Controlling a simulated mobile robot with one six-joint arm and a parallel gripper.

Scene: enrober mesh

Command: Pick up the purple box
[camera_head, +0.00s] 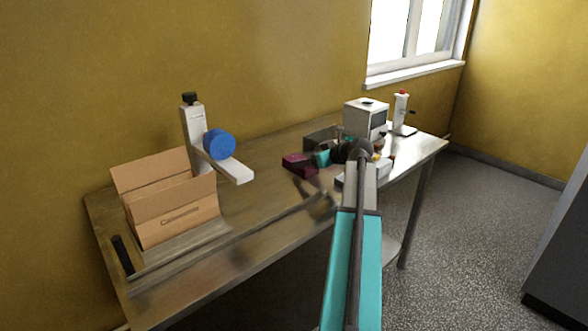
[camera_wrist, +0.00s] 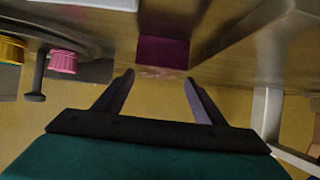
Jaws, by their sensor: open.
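The purple box (camera_head: 299,166) lies on the metal table, right of its middle in the head view. In the wrist view the purple box (camera_wrist: 163,52) is at the top centre, beyond the fingertips and between their lines. My gripper (camera_wrist: 158,82) is open, with its two dark fingers spread and nothing between them. In the head view my arm reaches in from the lower right, and its end is near the box's right side. The fingers are hard to make out there.
A cardboard box (camera_head: 178,218) stands at the table's left, near a white stand with a blue disc (camera_head: 219,144). A white box-shaped device (camera_head: 366,118) and a small white stand (camera_head: 402,112) are at the far right. A pink knobbed item (camera_wrist: 62,61) shows left in the wrist view.

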